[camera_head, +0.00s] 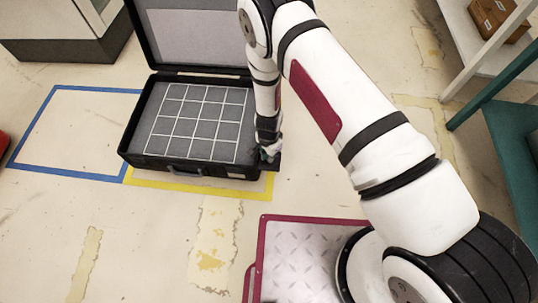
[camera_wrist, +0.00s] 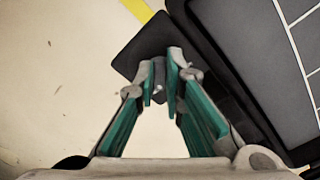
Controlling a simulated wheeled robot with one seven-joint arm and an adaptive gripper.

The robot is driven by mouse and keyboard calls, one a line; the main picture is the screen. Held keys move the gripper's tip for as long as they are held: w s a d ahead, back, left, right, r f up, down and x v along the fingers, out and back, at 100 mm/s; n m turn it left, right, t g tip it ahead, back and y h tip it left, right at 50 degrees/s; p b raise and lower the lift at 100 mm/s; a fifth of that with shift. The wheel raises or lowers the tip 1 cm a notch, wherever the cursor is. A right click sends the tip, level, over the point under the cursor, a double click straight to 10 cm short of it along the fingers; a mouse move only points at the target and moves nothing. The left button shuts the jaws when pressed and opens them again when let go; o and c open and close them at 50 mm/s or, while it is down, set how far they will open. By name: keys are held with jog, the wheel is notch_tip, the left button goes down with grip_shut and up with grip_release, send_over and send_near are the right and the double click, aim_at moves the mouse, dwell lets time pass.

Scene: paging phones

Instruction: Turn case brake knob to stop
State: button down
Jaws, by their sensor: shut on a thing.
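The open black case (camera_head: 140,150) lies on the floor, its lid raised at the back and a white-lined grid panel inside. In the wrist view the case (camera_wrist: 235,75) fills the right side. A dark plate (camera_wrist: 135,52) juts from the case's side, with the small grey brake knob (camera_wrist: 159,75) on it. My gripper (camera_head: 268,156) is at the case's front right corner. In the wrist view my gripper (camera_wrist: 166,80) has its fingertips closed in on both sides of the knob. The knob is largely hidden between the fingers, so its setting cannot be read.
A yellow floor outline (camera_head: 200,189) runs around the case's front; a blue outline (camera_head: 75,171) lies left. My own base and arm fill the front right. A teal-framed shelf (camera_head: 490,95) stands at right. The floor at front left is clear.

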dwell(0.4)
jog(key=c, duration=1.7)
grip_release()
notch_tip(320, 180, up, 12)
